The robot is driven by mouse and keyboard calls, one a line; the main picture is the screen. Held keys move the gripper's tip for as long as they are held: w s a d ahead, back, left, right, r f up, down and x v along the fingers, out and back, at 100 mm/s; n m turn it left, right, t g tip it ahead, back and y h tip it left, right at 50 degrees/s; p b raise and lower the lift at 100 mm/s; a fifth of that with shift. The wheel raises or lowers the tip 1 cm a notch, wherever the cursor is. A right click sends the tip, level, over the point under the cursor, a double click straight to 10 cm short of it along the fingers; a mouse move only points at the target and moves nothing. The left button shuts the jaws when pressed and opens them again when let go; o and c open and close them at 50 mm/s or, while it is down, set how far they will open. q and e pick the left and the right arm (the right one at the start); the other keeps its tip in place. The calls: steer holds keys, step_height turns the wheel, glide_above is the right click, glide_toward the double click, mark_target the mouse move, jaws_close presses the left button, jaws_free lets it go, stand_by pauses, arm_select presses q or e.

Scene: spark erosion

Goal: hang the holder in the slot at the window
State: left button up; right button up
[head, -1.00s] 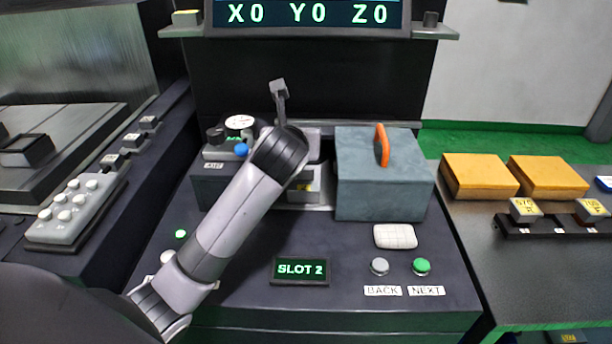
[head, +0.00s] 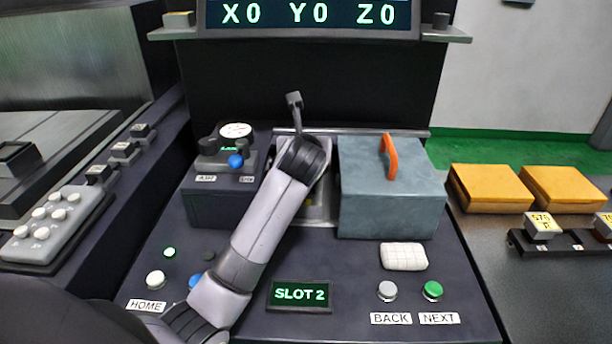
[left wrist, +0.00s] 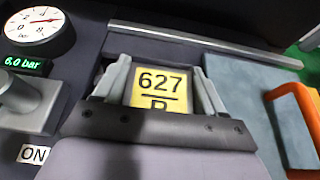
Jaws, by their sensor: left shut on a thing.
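My left arm reaches from the lower left over the console in the head view, its wrist above the window (head: 322,207) between the gauge box and the grey-blue box. My left gripper (left wrist: 160,70) is shut on the holder (left wrist: 160,92), whose yellow label reads 627 with a partly covered letter below, in the left wrist view. In the head view my wrist hides most of the holder and the fingers. I cannot tell whether the holder touches a slot. A display (head: 300,295) reads SLOT 2. My right gripper is not in view.
The gauge box (head: 222,195) stands left of the window, the grey-blue box (head: 392,205) with an orange handle (head: 390,157) right of it. BACK (head: 387,291) and NEXT (head: 433,291) buttons sit in front. A rack (head: 560,243) with yellow-labelled holders stands at the right.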

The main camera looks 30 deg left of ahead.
arm_select(q)
step_height(320, 180, down, 7)
steer(key=shift+f+b, duration=0.15)
steer(key=shift+b, duration=0.25)
steer(key=o, duration=1.3)
steer(key=shift+f, duration=0.2)
steer(key=shift+r, duration=0.1)
steer(key=shift+s+d+r, duration=0.15)
steer(key=shift+s, duration=0.05)
steer(key=p+v, duration=0.1)
steer(key=v, duration=1)
steer(key=shift+s, duration=0.25)
steer(key=shift+d, duration=0.1)
